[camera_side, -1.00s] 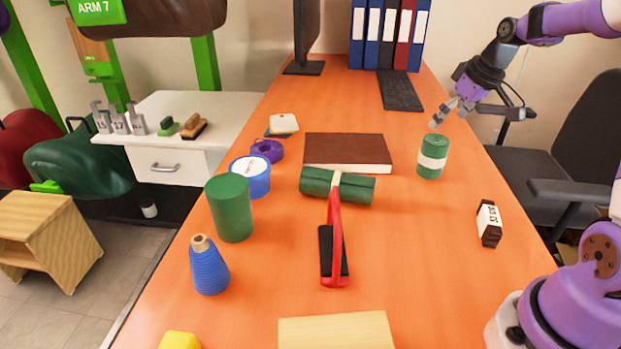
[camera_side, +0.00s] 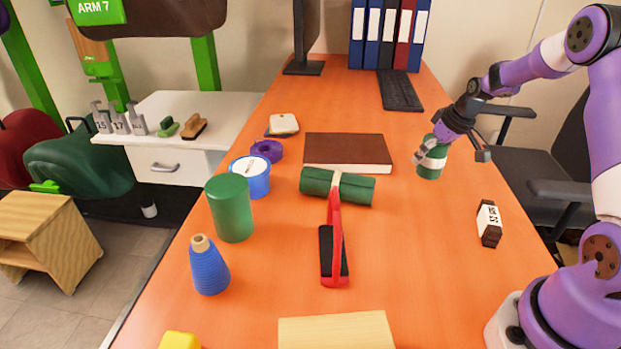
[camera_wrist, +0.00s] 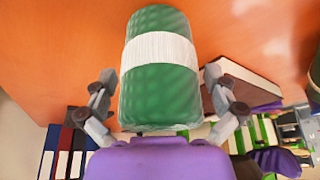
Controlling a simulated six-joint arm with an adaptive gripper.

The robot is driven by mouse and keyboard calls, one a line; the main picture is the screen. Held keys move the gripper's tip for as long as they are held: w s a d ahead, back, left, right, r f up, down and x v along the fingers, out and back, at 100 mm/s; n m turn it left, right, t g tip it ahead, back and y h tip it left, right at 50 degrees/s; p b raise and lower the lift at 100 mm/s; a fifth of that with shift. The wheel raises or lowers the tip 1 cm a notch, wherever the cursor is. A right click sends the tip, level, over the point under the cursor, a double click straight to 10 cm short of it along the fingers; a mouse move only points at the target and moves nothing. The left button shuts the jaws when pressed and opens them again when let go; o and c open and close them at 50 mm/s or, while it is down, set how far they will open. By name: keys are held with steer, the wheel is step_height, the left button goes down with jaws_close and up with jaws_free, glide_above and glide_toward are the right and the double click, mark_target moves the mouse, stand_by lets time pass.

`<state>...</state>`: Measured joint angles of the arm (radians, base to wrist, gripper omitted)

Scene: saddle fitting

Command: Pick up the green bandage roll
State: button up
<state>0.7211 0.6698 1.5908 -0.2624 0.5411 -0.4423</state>
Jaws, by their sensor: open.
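In the wrist view the roll (camera_wrist: 160,90) fills the middle, between the two open fingers of my gripper (camera_wrist: 160,76). A finger is on each side of it.
The brown book (camera_side: 347,150) lies left of the roll. A dark keyboard (camera_side: 399,90) lies behind, and a small brown-and-white block (camera_side: 489,223) stands in front.

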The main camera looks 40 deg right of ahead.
steer(key=c, duration=1.1)
steer(key=shift+c, duration=0.2)
